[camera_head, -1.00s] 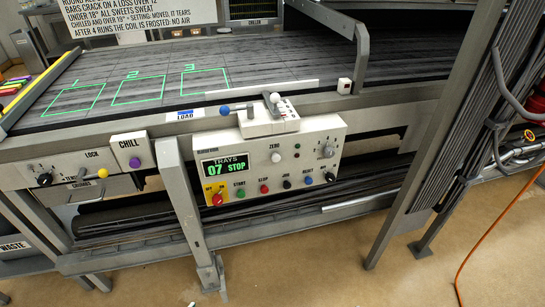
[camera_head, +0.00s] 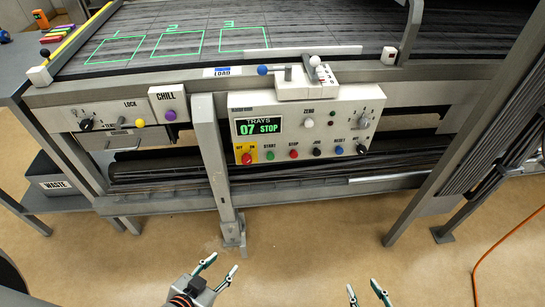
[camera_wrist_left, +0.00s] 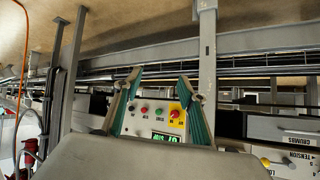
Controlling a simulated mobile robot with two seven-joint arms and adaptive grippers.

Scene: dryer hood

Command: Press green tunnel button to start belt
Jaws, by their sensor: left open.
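The green start button (camera_head: 270,155) is on the lower row of the white control panel (camera_head: 340,120), between the red knob on a yellow plate and the red stop button. The panel display (camera_head: 259,126) reads TRAYS 07 STOP. My left gripper (camera_head: 222,264) is open and empty, low in front of the panel and apart from it. In the left wrist view its fingers (camera_wrist_left: 160,76) frame the upside-down panel, with the green button (camera_wrist_left: 158,112) showing between them. My right gripper (camera_head: 362,285) shows two spread fingertips at the bottom edge; it is empty.
A grey vertical post (camera_head: 212,160) stands just left of the panel. The belt (camera_head: 290,35) with green outlined spaces lies above. A slanted grey leg (camera_head: 455,140) stands to the right. An orange hose (camera_head: 487,250) lies on the floor. The floor before the panel is clear.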

